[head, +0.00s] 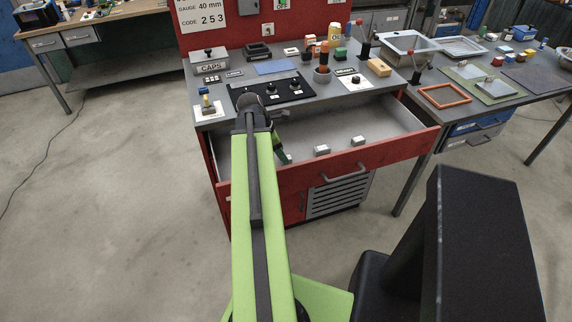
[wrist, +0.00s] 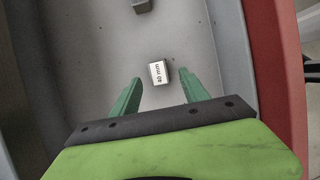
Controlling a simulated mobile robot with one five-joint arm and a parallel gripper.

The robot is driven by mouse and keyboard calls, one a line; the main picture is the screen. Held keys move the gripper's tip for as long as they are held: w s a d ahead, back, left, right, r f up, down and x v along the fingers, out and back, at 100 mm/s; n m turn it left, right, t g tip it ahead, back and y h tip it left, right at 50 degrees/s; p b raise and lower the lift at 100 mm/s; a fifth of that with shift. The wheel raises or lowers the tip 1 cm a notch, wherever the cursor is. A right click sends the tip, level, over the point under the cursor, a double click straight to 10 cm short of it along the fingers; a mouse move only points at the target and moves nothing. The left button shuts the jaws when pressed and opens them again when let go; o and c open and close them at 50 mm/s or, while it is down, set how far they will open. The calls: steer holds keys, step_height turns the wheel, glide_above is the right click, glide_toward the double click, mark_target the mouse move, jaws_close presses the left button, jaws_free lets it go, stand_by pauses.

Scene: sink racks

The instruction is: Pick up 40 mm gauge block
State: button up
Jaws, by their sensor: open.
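The 40 mm gauge block (wrist: 159,72) is a small grey block with a white top label reading "40 mm". It lies on the floor of the open drawer. My gripper (wrist: 160,77) has two green fingers spread wide, with nothing held. In the wrist view the block shows between the fingertips, apart from both; its depth below them is hard to judge. In the head view my gripper (head: 286,157) is partly hidden by my arm, left of the block.
The drawer (head: 405,112) has a grey floor and a red front panel (head: 340,168). The crowded workbench top (head: 225,82) stands behind the drawer.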

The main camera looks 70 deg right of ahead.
steer(key=b+x, duration=0.2)
steer(key=x, duration=0.1)
steer(key=shift+d+f, duration=0.15)
steer(key=shift+f, duration=0.1)
steer(key=shift+r, duration=0.2)
steer(key=shift+c, duration=0.4)
jaws_close()
